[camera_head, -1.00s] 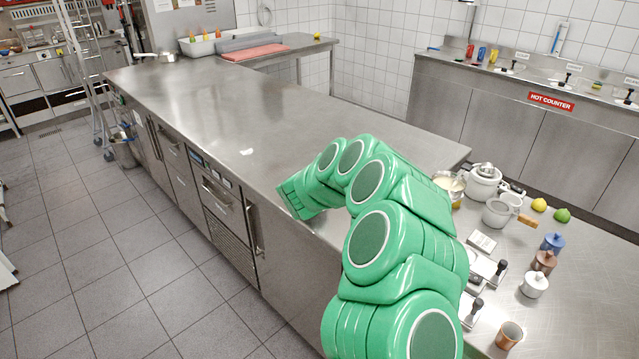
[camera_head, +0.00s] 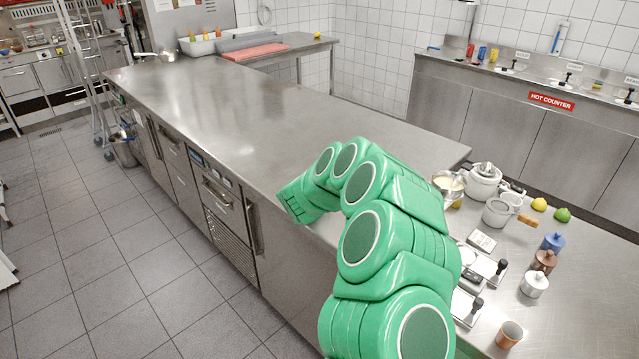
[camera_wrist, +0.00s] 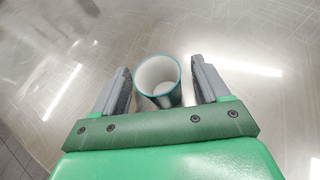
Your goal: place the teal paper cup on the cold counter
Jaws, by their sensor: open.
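In the wrist view the teal paper cup (camera_wrist: 174,99) stands on a bare steel surface, its white inside open toward the camera. My gripper (camera_wrist: 160,66) is open, with one grey finger on each side of the cup and gaps showing on both sides. In the head view my green arm reaches over the near edge of the long steel counter (camera_head: 230,110) and hides the cup and the gripper. No sign reading cold counter can be made out.
A red sign on the right-hand steel counter reads HOT COUNTER (camera_head: 551,101). Right of my arm stand a white pot (camera_head: 483,182), a blue jar (camera_head: 552,243), a brown cup (camera_head: 509,334) and a lemon (camera_head: 539,204). The long counter's middle is clear. A red board (camera_head: 255,52) lies at the back.

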